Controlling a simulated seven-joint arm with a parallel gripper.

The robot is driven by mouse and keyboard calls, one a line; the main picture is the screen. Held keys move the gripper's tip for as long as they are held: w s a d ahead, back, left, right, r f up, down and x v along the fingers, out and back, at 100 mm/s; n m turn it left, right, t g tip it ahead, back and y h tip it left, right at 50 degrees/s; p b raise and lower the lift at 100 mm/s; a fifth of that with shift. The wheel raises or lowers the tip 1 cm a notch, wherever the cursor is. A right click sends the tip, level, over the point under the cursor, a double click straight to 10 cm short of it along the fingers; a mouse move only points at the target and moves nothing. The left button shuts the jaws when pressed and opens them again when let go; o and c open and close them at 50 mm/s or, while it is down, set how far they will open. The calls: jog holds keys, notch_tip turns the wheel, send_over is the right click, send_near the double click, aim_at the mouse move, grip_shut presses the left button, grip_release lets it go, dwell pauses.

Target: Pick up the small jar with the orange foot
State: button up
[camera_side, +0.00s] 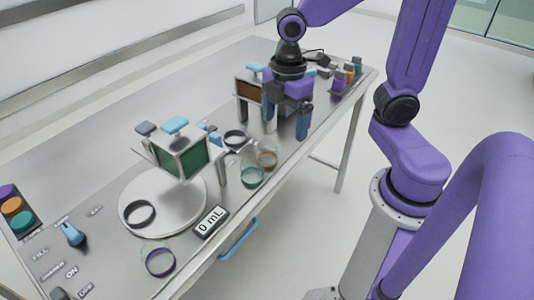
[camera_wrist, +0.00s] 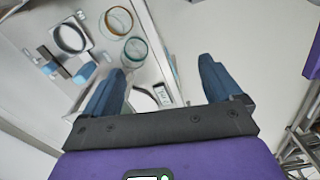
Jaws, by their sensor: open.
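The small clear jar with the orange foot (camera_side: 267,159) stands near the table's front edge, beside a jar with a teal foot (camera_side: 252,177). In the wrist view the orange-footed jar (camera_wrist: 118,22) is at the top, above the teal-footed jar (camera_wrist: 135,50). My gripper (camera_side: 287,130) is open and empty, with its blue fingers pointing down. It is above and to the right of the orange-footed jar in the side view, apart from it. In the wrist view the jar lies beyond my fingertips (camera_wrist: 161,66), up and to the left.
A metal stand with a green panel (camera_side: 195,158) and a round plate (camera_side: 187,205) lie to the left, with a "0 mL" display (camera_side: 210,222) in front. A brown-panelled box (camera_side: 250,92) stands behind my gripper.

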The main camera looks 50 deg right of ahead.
aim_at(267, 153)
jog(key=w+d+n, duration=0.2)
jog(key=w+d, duration=0.2)
jog(key=w, duration=0.4)
notch_tip(267, 153, down, 18)
jog(key=shift+d+r, duration=0.15)
jog(key=shift+r, duration=0.1)
dwell(0.3)
jog(key=c, duration=1.2)
